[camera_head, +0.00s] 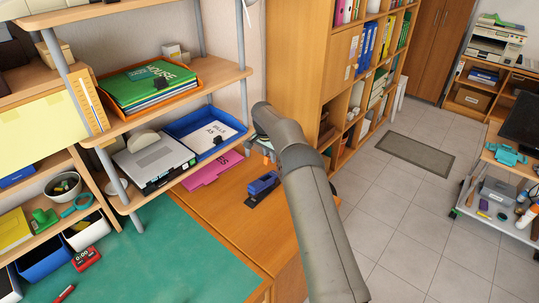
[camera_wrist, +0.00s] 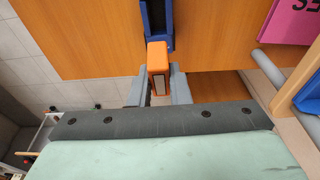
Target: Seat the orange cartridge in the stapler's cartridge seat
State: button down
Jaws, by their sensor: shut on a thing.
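The orange cartridge (camera_wrist: 158,58) is in my gripper (camera_wrist: 158,72), between its two grey fingers in the wrist view. Its orange end points toward the stapler, and a pale panel with a dark edge shows on its near face. The blue stapler (camera_head: 263,184) sits on the wooden desk top in the head view. In the wrist view the stapler (camera_wrist: 168,42) is at the top middle, partly cut off by the frame edge, with a dark channel between blue sides. The cartridge appears just short of the stapler's near end. Its height above the desk is unclear. In the head view my arm mostly hides the gripper.
A pink folder (camera_head: 212,168) lies behind the stapler to the left, under a shelf holding a blue tray (camera_head: 231,140). A shelf post (camera_wrist: 268,68) stands right of my gripper in the wrist view. The desk edge lies close by.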

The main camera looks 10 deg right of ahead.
jog(key=shift+f+b, duration=0.1)
jog(key=shift+b, duration=0.2)
jog(key=shift+s+a+f+b, duration=0.15)
jog(key=shift+a+f+b, duration=0.05)
jog(key=shift+f+b, duration=0.7)
jog(key=shift+s+a+f+b, duration=0.15)
jog(key=shift+f+b, duration=0.6)
jog(key=shift+f, duration=0.4)
jog(key=shift+s+a+f+b, duration=0.15)
jog(key=shift+a+f+b, duration=0.05)
jog(key=shift+f+b, duration=0.7)
jog(key=shift+a+f+b, duration=0.1)
jog(key=shift+f+b, duration=0.45)
jog(key=shift+b, duration=0.1)
jog(key=c, duration=1)
grip_release()
jog(key=shift+c, duration=0.2)
jog(key=shift+r, duration=0.15)
jog(key=shift+r+p, duration=1.65)
jog(key=shift+r, duration=1.75)
